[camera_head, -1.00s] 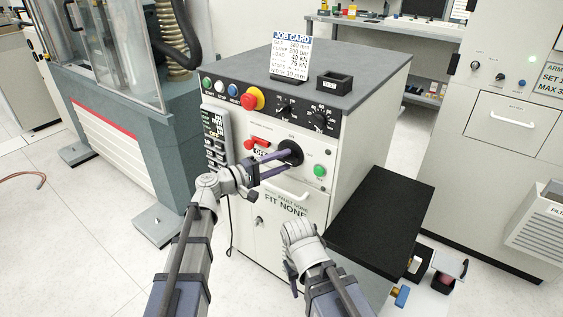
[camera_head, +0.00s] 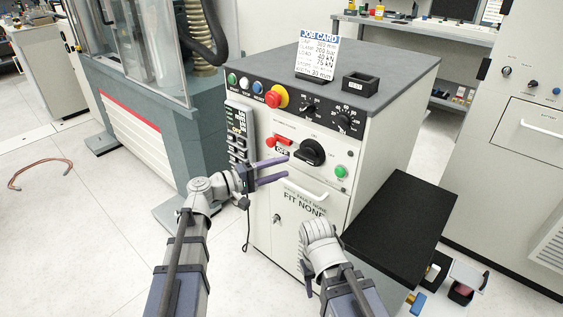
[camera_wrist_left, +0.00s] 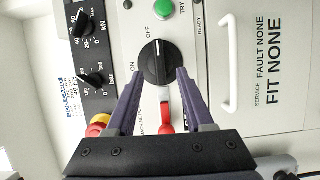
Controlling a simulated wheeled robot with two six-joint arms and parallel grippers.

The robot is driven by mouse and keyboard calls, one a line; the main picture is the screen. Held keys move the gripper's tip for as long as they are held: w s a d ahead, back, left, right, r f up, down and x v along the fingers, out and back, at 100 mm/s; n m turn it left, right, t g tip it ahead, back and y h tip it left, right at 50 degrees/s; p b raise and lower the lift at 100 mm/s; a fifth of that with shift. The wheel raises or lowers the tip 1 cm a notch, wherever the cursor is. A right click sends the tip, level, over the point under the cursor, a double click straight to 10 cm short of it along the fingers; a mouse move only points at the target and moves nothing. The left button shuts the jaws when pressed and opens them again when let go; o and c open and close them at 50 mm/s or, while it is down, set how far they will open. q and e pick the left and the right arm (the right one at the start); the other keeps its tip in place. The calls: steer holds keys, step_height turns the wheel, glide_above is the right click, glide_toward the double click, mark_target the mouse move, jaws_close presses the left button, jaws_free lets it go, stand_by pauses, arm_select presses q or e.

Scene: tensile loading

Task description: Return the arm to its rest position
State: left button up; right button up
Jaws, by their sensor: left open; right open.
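My left gripper (camera_head: 272,170) is open and empty in front of the cabinet's front panel, apart from the large black rotary knob (camera_head: 312,152). In the left wrist view its two purple fingers (camera_wrist_left: 155,90) are spread, with the same knob (camera_wrist_left: 156,64) beyond their tips. The knob stands between the ON and OFF labels. My right arm (camera_head: 320,245) is low in front of the cabinet, its wrist bent; the right gripper's fingers are mostly hidden.
A red switch (camera_head: 276,140), a green button (camera_head: 340,172) and a red emergency stop (camera_head: 277,96) sit on the panel. A keypad pendant (camera_head: 238,130) hangs at the left. A black shelf (camera_head: 402,225) juts out at the right. Open floor (camera_head: 80,225) lies left.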

arm_select(q)
steer(key=s+d+f+m+g+y, duration=0.6)
steer(key=s+d+f, duration=0.3)
steer(key=s+f, duration=0.4)
steer(key=s+a+f+m+g+y, duration=0.3)
steer(key=s+a+f+m+y, duration=0.1)
steer(key=s+a+f+y, duration=0.6)
step_height(320, 180, up, 28)
steer(key=d+p, duration=0.1)
steer(key=p, duration=2.6)
steer(key=shift+w+d, duration=0.25)
steer(key=shift+r, duration=0.1)
steer(key=shift+c, duration=0.2)
